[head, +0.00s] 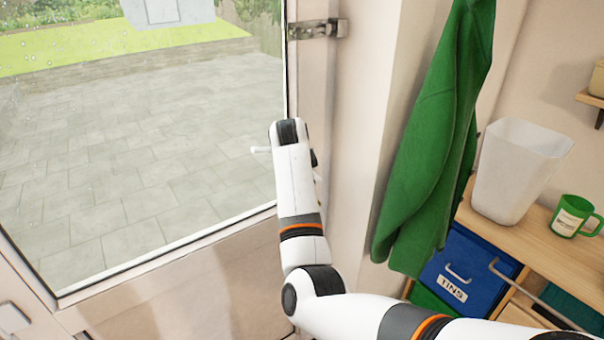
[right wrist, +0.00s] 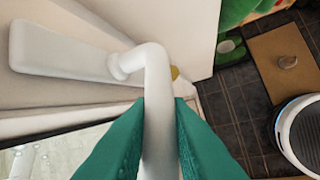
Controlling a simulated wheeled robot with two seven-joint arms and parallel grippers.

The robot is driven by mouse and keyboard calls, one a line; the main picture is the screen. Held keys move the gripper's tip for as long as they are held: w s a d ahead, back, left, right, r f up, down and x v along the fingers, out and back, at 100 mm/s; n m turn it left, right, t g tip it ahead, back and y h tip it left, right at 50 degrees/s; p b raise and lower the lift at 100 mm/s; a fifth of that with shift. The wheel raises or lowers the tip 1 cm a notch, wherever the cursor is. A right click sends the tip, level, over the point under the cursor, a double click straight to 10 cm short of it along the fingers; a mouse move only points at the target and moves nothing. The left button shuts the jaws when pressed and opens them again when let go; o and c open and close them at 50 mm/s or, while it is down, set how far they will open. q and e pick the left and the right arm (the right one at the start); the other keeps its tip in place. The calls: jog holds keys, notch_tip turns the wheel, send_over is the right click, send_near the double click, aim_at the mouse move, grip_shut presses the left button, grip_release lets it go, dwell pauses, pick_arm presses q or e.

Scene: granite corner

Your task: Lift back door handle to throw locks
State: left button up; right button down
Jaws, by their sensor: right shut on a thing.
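The back door (head: 228,262) has a large glass pane and fills the left of the head view. Its white handle (right wrist: 158,75) shows in the right wrist view, with a long backplate (right wrist: 62,48) and a lever bent at its neck. My right gripper (right wrist: 161,102) has its two teal fingers on either side of the lever, shut on it. In the head view only a short white tip of the handle (head: 261,149) sticks out left of my right arm. My right wrist hides the rest of the handle and the fingers. My left gripper is not in view.
A green garment (head: 435,140) hangs right of the door frame. Beyond it a wooden bench holds a white bin (head: 517,170) and a green mug (head: 574,216). A blue TINS drawer (head: 466,272) is below.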

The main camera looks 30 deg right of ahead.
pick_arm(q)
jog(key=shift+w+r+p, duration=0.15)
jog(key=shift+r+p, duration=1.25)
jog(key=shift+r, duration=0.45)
pick_arm(e)
jog(key=shift+d+r+y, duration=0.35)
jog(key=shift+r+y, duration=0.2)
jog(key=shift+y, duration=0.55)
